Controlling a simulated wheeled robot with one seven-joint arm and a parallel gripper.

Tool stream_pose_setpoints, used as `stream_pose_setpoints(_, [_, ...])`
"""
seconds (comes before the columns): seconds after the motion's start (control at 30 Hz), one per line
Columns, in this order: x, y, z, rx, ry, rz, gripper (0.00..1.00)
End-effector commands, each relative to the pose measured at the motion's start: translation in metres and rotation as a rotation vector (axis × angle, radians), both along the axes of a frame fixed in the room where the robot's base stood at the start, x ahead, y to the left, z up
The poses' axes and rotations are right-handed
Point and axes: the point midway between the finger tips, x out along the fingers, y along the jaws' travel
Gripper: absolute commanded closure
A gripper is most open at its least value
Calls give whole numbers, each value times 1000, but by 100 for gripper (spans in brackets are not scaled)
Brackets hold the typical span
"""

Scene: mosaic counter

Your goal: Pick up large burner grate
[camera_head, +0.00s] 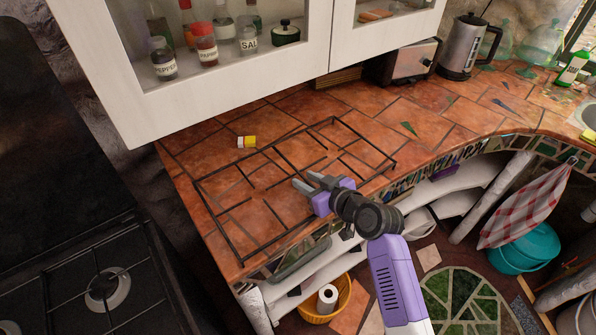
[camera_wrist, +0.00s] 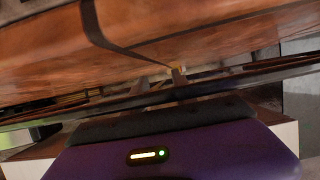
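The large burner grate (camera_head: 281,157), a thin dark rectangular frame with inner bars, lies flat on the red-tiled counter. My gripper (camera_head: 307,179) is over its middle, near the front long side, with purple housing and grey fingers pointing left. The fingers look apart, with a gap between the tips and nothing clearly held. In the wrist view the fingers (camera_wrist: 160,82) show close to the tile surface, also apart. Dark bars cross that view, but I cannot tell which parts of the grate they are, nor whether the fingers touch it.
A white cabinet (camera_head: 240,73) with jars overhangs the counter's back. A toaster (camera_head: 411,61) and kettle (camera_head: 466,47) stand at the back right. A black stove (camera_head: 104,289) is at left. Shelves lie below the counter.

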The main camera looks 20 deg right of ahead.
Motion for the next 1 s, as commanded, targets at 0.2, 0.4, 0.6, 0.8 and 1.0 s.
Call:
stream_pose_setpoints(0.2, [0, 0, 0, 0, 0, 0, 93])
stream_pose_setpoints(0.4, [0, 0, 0, 0, 0, 0, 100])
stream_pose_setpoints(0.6, [0, 0, 0, 0, 0, 0, 100])
stream_pose_setpoints(0.8, [0, 0, 0, 0, 0, -1, 100])
stream_pose_setpoints(1.0, [0, 0, 0, 0, 0, -1, 100])
